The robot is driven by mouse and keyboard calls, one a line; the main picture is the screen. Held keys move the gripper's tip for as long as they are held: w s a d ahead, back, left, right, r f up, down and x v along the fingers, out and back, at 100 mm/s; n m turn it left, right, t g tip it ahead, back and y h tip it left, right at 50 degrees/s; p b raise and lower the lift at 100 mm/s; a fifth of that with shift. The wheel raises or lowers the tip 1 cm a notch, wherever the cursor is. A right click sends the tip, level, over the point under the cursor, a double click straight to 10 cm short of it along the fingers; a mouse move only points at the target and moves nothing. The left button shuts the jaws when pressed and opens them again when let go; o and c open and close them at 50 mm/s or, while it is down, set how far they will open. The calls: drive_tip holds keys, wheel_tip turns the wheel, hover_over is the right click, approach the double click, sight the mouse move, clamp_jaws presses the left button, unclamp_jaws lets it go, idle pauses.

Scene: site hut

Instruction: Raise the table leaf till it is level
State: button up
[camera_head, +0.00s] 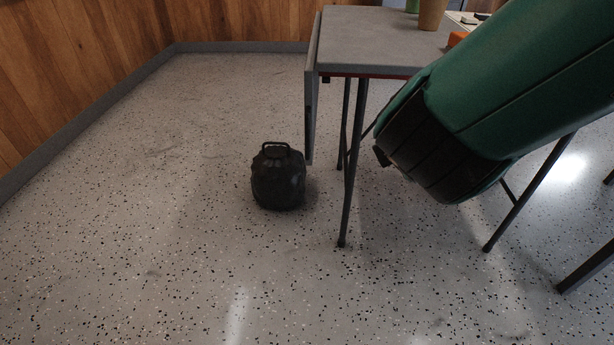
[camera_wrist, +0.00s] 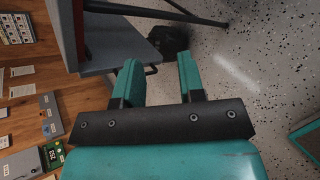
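The grey table (camera_head: 385,38) has its leaf (camera_head: 313,95) hanging straight down from its left edge, seen nearly edge-on. In the wrist view a grey panel, which looks like the leaf (camera_wrist: 112,48), lies ahead and left of the fingers. A dark bar sticks out near its end. My gripper (camera_wrist: 158,65) has two teal fingers standing apart with nothing held between them. The left finger overlaps the panel in the picture; I cannot tell whether they touch. The gripper does not show in the head view, where my green arm covers part of the table.
A black, lumpy object with a handle (camera_head: 278,178) stands on the floor just left of the leaf; it also shows in the wrist view (camera_wrist: 170,38). A tan cup (camera_head: 432,14) and an orange item (camera_head: 457,38) are on the tabletop. Floor at the left and front is clear.

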drive_tip(key=w+a+f+n+t+y+b, duration=0.1)
drive_tip(key=a+f+n+t+b, duration=0.2)
drive_tip(key=a+f+n+b, duration=0.35)
drive_tip(key=n+t+y, duration=0.4)
drive_tip(key=n, duration=0.5)
approach(308, 140)
drive_tip(key=shift+m, duration=0.25)
drive_tip(key=w, duration=0.3)
drive_tip(key=w+a, duration=0.1)
drive_tip(key=w, duration=0.6)
drive_tip(key=shift+w+a+r+b, duration=0.15)
drive_tip(key=shift+w+a+b, duration=0.1)
drive_tip(key=shift+a+b, duration=0.05)
drive_tip(key=shift+c, duration=0.4)
clamp_jaws()
